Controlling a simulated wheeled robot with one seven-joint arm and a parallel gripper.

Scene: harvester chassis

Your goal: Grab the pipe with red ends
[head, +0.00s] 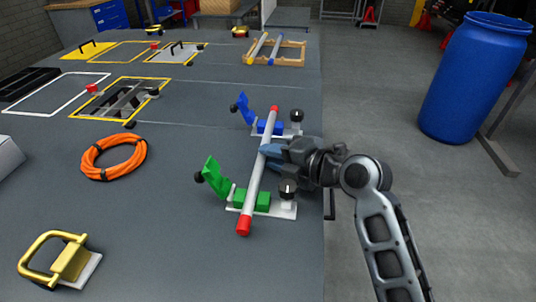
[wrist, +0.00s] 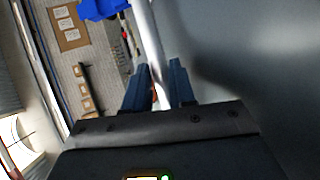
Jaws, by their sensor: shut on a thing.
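The pipe with red ends (head: 257,180) is a pale grey tube with a red cap at each end. In the head view it lies across a green clamp (head: 251,201) at its near end and a blue clamp (head: 270,128) at its far end. My gripper (head: 268,150) reaches in from the right and is shut on the middle of the pipe, between the two clamps. In the wrist view the pipe (wrist: 148,40) runs down between my two dark blue fingers. The clamp handles stand raised to the left of the pipe.
An orange coiled hose (head: 113,157) lies to the left on the grey table. A yellow-handled block (head: 62,260) sits at the near left. Yellow-framed panels and a wooden rack (head: 290,52) with two more pipes are farther back. A blue barrel (head: 472,80) stands on the floor at right.

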